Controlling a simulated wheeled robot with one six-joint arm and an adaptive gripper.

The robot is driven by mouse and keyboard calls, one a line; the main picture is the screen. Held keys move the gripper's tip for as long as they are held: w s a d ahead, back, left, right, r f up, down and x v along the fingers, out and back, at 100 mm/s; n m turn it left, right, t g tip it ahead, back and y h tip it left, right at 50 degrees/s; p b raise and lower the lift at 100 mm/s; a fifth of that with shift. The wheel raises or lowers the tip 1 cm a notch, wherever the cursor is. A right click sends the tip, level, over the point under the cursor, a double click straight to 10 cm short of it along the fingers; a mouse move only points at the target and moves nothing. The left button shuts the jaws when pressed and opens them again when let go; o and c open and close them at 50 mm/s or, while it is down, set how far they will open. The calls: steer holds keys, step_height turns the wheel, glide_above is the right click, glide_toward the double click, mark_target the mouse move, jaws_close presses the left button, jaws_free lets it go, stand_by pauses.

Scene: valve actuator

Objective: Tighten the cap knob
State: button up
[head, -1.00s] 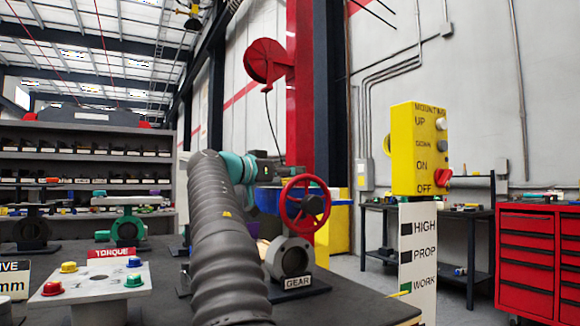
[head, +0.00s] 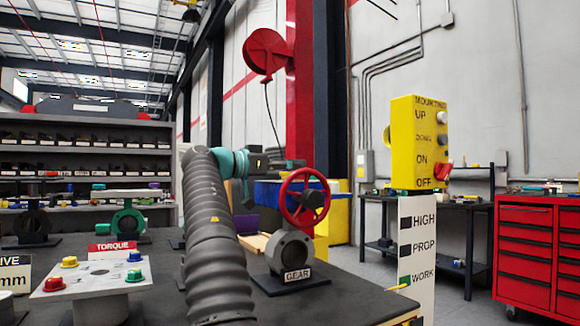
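I cannot make out which part is the cap knob. A grey gear valve body (head: 290,252) marked GEAR stands on the bench, with a red handwheel (head: 304,198) above it. A pale TORQUE panel (head: 92,277) at the lower left carries several coloured knobs, among them a red one (head: 54,284) and a blue one (head: 134,256). My gripper (head: 278,160) is a dark shape past my teal wrist, left of and above the handwheel in the picture. It is small and partly hidden, so its fingers and any contact are unclear.
A yellow control box (head: 418,150) on a white post (head: 416,240) stands right of the dark bench (head: 345,290). Green valve hardware (head: 127,222) stands behind the TORQUE panel. A red tool cabinet (head: 535,245) is at far right.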

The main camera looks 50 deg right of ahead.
steer(key=v, duration=1.2)
stand_by(0.3)
steer(key=s+a+r+n+t+b, duration=0.1)
steer(key=s+b, duration=0.1)
steer(key=s, duration=0.3)
steer(key=s+a+r+t+b, duration=0.1)
steer(key=s+r+t+b, duration=0.15)
steer(key=s, duration=0.25)
steer(key=w+f+n+t, duration=0.3)
steer(key=w+n+t, duration=0.1)
steer(key=w, duration=0.1)
steer(key=shift+h, duration=0.4)
steer(key=d, duration=0.4)
steer(key=w+d+p, duration=0.1)
steer(key=d, duration=0.4)
steer(key=d+p, duration=0.1)
steer(key=d, duration=0.3)
steer(key=shift+w+d+f, duration=0.1)
steer(key=shift+w+d, duration=0.1)
steer(key=c, duration=1.2)
